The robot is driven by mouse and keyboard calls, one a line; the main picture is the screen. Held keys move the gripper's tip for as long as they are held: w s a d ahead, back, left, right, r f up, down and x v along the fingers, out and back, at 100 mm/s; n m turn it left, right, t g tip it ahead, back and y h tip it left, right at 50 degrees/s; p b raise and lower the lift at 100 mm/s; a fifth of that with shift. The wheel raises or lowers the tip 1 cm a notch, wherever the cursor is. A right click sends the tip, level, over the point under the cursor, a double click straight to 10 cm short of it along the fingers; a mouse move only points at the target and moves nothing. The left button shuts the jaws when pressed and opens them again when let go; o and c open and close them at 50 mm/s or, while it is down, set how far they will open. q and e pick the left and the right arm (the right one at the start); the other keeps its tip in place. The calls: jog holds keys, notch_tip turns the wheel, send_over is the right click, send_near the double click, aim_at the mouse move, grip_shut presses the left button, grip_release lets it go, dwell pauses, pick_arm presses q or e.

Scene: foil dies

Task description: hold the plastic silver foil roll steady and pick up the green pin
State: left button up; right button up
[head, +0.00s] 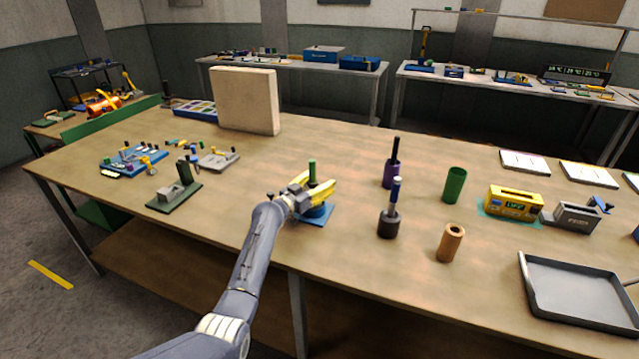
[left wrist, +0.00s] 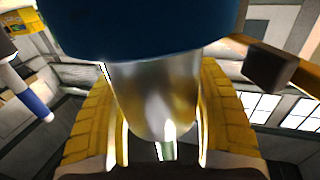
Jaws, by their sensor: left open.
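The silver foil roll (left wrist: 155,95) shows in the left wrist view as a shiny cylinder against a dark blue body (left wrist: 140,30). In the head view the roll is mostly hidden by my left gripper, above a blue base (head: 318,218). The green pin (head: 312,170) stands upright there, rising above the yellow fingers. My left gripper (head: 318,190) is open, with its yellow fingers on both sides of the roll; I cannot tell whether either finger touches it. My right gripper is not in view.
To the right stand a purple holder (head: 390,174) with a dark pin, a black holder (head: 388,224) with a blue pin, a green cup (head: 455,186) and a brown tube (head: 450,243). A grey tray (head: 535,297) lies front right. A green-based fixture (head: 175,197) stands left.

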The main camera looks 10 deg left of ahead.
pick_arm(q)
grip_shut()
dwell(0.3)
